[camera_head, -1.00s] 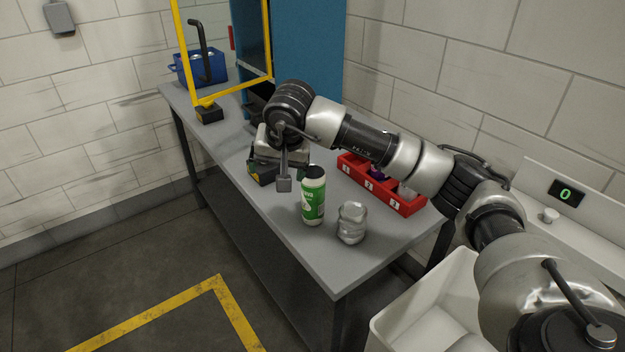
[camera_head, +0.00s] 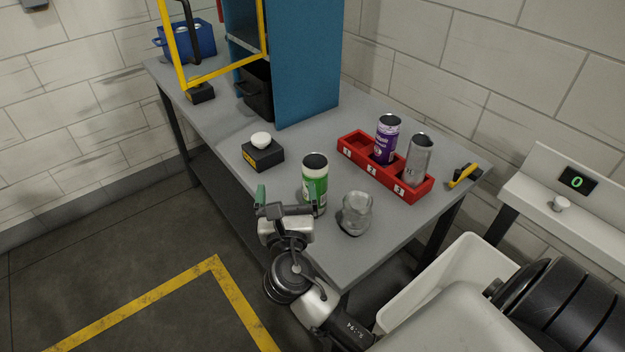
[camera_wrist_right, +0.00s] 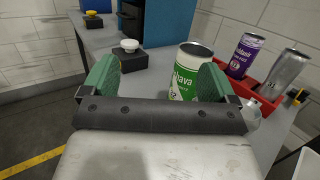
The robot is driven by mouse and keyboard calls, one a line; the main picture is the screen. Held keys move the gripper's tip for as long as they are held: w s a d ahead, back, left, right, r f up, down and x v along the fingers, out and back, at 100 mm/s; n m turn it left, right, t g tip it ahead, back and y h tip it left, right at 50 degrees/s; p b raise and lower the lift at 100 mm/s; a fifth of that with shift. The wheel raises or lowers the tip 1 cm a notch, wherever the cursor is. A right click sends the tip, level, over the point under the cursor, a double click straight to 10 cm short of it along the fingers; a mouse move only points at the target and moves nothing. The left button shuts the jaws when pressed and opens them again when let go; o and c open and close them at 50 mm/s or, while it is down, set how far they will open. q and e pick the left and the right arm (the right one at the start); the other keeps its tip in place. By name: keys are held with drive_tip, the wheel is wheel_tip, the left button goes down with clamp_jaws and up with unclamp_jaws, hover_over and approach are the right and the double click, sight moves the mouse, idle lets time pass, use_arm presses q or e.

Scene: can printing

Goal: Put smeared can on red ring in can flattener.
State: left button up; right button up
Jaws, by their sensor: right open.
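A green and white can (camera_head: 317,172) stands upright on the grey table; it also shows in the right wrist view (camera_wrist_right: 184,88). A purple can (camera_head: 387,140) and a plain silver can (camera_head: 418,160) stand in a red tray (camera_head: 352,157). I cannot tell which can is smeared. My right gripper (camera_head: 287,193) is open and empty at the table's front edge, just before the green can; in the wrist view its right finger overlaps the can. A blue cabinet (camera_head: 308,65) with a yellow frame (camera_head: 225,70) may be the can flattener. No red ring shows. My left gripper is not in view.
A crumpled clear or silvery container (camera_head: 356,214) stands right of the green can. A black box with a white button (camera_head: 262,152) is at the left. A white bin (camera_head: 455,270) stands right of the table.

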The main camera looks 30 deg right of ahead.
wheel_tip(320, 180, down, 3)
drive_tip(key=s+d+m+g+h, duration=0.2)
drive_tip(key=s+d+g, duration=0.1)
drive_tip(key=shift+f+p+x, duration=0.25)
drive_tip(key=shift+p+x, duration=0.1)
drive_tip(key=shift+x, duration=1.45)
drive_tip(key=shift+f+p+x, duration=0.25)
drive_tip(key=shift+p+x, duration=0.15)
drive_tip(key=shift+x, duration=1.4)
drive_tip(key=shift+f+p+x, duration=0.2)
drive_tip(key=shift+p+x, duration=0.15)
drive_tip(key=shift+x, duration=1.5)
drive_tip(key=shift+s, duration=0.1)
drive_tip(key=shift+c, duration=0.8)
drive_tip(key=shift+r, duration=0.1)
drive_tip(key=c, duration=0.9)
